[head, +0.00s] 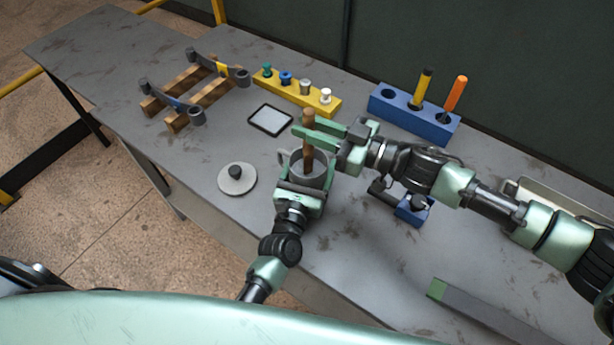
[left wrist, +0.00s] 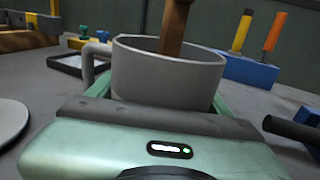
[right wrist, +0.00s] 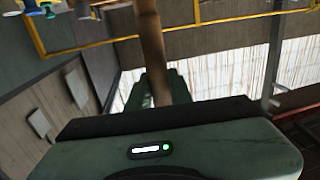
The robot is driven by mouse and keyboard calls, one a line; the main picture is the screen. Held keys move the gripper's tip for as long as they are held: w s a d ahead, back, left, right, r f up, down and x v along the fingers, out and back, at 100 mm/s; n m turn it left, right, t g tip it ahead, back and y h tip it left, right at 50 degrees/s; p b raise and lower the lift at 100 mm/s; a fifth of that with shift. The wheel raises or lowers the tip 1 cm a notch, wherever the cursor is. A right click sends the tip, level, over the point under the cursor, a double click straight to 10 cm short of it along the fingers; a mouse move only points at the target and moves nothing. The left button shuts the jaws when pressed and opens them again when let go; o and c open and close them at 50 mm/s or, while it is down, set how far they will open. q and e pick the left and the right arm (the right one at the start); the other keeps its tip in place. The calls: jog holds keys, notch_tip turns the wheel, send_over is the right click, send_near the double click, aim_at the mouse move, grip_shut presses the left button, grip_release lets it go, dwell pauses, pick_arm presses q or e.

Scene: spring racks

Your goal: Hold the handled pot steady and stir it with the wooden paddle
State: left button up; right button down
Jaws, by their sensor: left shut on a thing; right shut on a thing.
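The grey handled pot (head: 318,175) stands near the front edge of the table. It fills the middle of the left wrist view (left wrist: 165,78), upright, with its loop handle on the left side. My left gripper (head: 303,180) is shut on the pot from the front, low at its wall. The wooden paddle (head: 308,148) stands in the pot; its lower end is hidden inside. It also shows in the left wrist view (left wrist: 173,30) and the right wrist view (right wrist: 151,45). My right gripper (head: 309,134) is shut on the paddle's upper part, above the rim.
A round lid-like disc (head: 237,184) with a dark knob lies left of the pot. A dark-framed tablet (head: 270,120) lies behind. A blue block (head: 436,124) with upright handles, a yellow peg block (head: 300,95) and a wooden rack (head: 190,98) stand farther back.

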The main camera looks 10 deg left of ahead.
aim_at(310, 111)
jog(key=shift+r, duration=3.1)
jog(key=shift+r, duration=3)
pick_arm(q)
jog(key=o, duration=1.9)
